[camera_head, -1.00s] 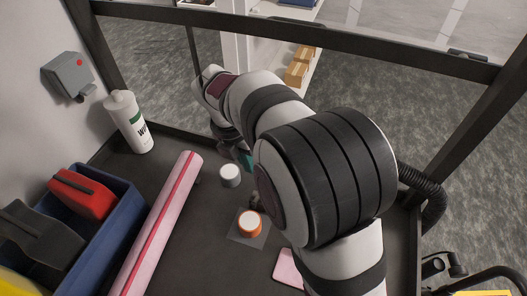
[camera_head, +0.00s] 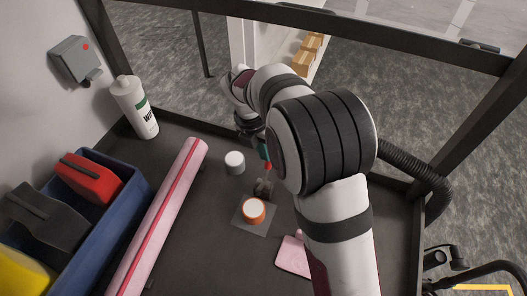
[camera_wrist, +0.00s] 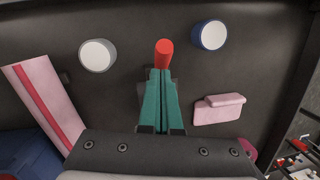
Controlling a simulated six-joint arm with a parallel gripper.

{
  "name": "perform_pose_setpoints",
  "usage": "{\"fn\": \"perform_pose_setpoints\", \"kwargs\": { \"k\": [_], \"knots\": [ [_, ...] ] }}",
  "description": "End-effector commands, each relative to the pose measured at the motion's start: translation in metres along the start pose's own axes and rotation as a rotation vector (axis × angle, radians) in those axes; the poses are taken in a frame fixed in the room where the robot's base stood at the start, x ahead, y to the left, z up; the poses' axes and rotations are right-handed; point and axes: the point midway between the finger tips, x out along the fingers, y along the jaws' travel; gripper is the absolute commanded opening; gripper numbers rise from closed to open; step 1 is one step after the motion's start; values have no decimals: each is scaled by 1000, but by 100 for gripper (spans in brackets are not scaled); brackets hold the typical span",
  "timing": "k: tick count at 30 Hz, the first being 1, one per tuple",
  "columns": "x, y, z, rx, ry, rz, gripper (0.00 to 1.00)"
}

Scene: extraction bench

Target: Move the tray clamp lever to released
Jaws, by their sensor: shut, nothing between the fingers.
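The tray clamp lever shows in the head view as a small dark bracket (camera_head: 263,189) with a red handle (camera_head: 268,167), just beyond the orange cup. In the wrist view the red handle (camera_wrist: 163,53) stands straight ahead of the fingertips. My gripper (camera_head: 264,150) has green fingers; it is at the far side of the lever, close to the red handle. In the wrist view the fingers (camera_wrist: 160,75) are shut together with nothing between them. Their tips overlap the handle's lower end in the picture; I cannot tell whether they touch it.
A grey cup (camera_head: 235,163) stands left of my gripper. An orange cup (camera_head: 253,211) stands on a grey square (camera_head: 240,228). A blue cup (camera_wrist: 208,35) shows in the wrist view. A pink roll (camera_head: 160,215), blue bin (camera_head: 118,228), white bottle (camera_head: 134,106) and pink pad (camera_head: 294,256) lie around.

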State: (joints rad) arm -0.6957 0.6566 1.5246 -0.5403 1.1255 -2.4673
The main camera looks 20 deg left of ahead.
Motion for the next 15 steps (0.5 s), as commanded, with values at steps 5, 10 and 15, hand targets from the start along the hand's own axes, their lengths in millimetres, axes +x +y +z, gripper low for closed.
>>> {"fn": "perform_pose_setpoints", "kwargs": {
  "k": [5,10,15],
  "knots": [
    [3,1,8,1,-1,0,0],
    [10,4,18,1,-1,0,0],
    [17,6,28,0,-1,0,0]
  ]
}}
